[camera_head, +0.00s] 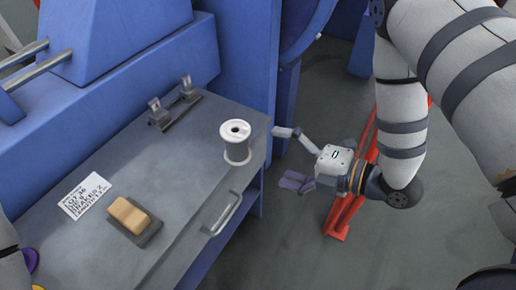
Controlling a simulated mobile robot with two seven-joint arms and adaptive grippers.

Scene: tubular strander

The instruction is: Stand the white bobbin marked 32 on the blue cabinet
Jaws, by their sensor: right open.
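A white bobbin (236,152) stands upright on the grey top of the blue cabinet (195,128), near its right edge. No number can be read on it at this size. My right gripper (284,157) is open and empty, just off the cabinet's right edge. Its fingers point left toward the bobbin, and a gap separates them from it.
A metal bracket (174,103) stands at the back. A handle (226,213) juts from the front. A red rail (345,210) stands on the floor.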

